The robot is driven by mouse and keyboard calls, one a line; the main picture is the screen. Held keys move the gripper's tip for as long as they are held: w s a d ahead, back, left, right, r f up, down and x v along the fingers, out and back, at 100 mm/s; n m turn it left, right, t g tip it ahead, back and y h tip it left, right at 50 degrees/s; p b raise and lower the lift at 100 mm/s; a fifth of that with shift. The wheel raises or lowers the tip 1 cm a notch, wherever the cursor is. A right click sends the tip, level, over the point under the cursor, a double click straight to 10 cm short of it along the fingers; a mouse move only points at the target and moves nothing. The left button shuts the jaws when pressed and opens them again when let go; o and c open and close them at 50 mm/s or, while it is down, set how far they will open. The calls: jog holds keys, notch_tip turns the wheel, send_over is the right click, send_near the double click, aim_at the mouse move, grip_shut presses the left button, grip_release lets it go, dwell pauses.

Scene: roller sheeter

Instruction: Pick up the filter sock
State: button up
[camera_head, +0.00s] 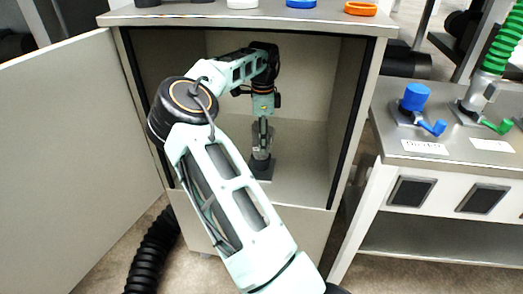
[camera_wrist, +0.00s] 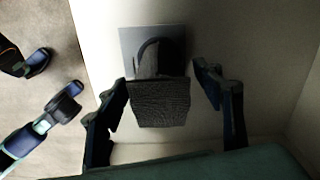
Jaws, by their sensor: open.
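A dark grey, textured piece, which looks like the filter sock (camera_wrist: 160,108), shows in the wrist view in front of a grey square plate (camera_wrist: 128,42) with a dark rounded part on it. In the head view the plate (camera_head: 263,176) lies on the cabinet floor, and the upright part above it is small and partly hidden by my gripper (camera_head: 262,132). My gripper also shows in the wrist view (camera_wrist: 163,76), fingers apart, one on each side of the sock. A gap is visible on the right; contact on the left cannot be told.
The open-fronted cabinet (camera_head: 222,14) encloses my forearm; its side walls and front edges are close. Its door (camera_head: 75,150) stands open on the left. An orange ring (camera_head: 360,8) sits on top. A bench (camera_head: 440,165) on the right holds a blue cylinder (camera_head: 416,96) and green hose (camera_head: 500,48).

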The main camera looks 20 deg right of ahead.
notch_tip(320, 180, down, 3)
jog(key=shift+w+b, duration=0.1)
jog(key=shift+b, duration=0.25)
jog(key=shift+r, duration=0.1)
jog(key=c, duration=1.5)
notch_tip(320, 180, up, 8)
jog(key=p, duration=0.3)
jog(key=s+a, duration=0.3)
jog(key=s, duration=0.2)
jog(key=s+a+p, duration=0.1)
jog(key=s+a, duration=0.2)
jog(key=s, duration=0.2)
jog(key=s+a+f+p, duration=0.1)
jog(key=s+a, duration=0.2)
jog(key=s, duration=0.2)
jog(key=shift+s+a, duration=0.2)
jog(key=shift+a, duration=0.05)
